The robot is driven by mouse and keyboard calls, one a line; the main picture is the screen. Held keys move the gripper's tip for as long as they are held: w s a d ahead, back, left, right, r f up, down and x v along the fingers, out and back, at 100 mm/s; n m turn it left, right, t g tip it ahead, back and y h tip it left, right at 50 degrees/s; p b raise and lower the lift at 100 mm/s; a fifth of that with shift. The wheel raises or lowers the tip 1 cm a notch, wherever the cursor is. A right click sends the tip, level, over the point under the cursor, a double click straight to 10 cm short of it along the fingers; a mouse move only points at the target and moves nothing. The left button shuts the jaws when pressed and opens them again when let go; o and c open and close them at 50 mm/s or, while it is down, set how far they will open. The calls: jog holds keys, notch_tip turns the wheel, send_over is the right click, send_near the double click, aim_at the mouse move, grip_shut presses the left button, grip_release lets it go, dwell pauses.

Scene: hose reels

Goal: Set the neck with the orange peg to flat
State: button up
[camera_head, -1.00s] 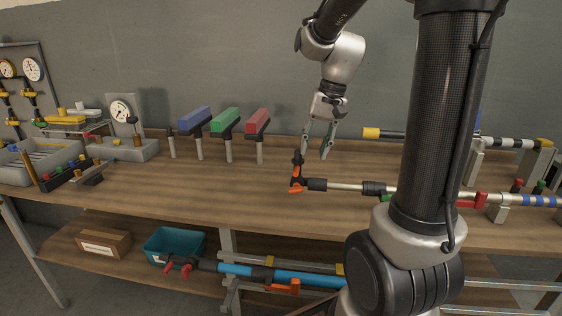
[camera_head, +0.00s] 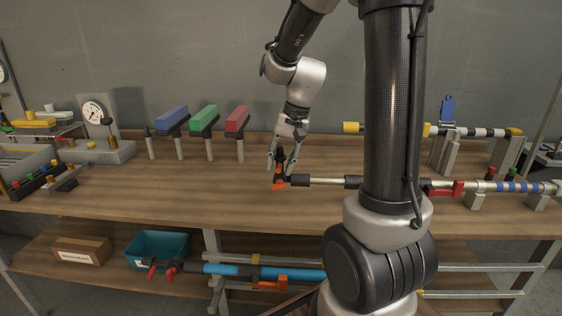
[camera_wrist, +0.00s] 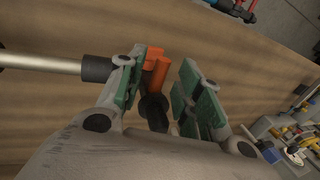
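The black neck (camera_head: 281,155) with the orange peg (camera_head: 279,184) is at the left end of the metal tube (camera_head: 325,181) above the table. The neck stands up from the tube end. In the wrist view the orange peg (camera_wrist: 156,70) and the black neck (camera_wrist: 152,112) lie between the two green-padded fingers of my gripper (camera_wrist: 165,90). They are close to the left finger, with a gap to the right finger. In the head view my gripper (camera_head: 285,164) is down around the neck, fingers apart. Whether the left finger touches it cannot be told.
Blue, green and red blocks (camera_head: 204,118) on posts stand to the left. A yellow-ended bar (camera_head: 351,128) lies behind at the right. Another orange-fitted blue tube (camera_head: 305,274) is on the lower shelf. The table front left of the neck is clear.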

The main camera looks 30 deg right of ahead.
grip_shut()
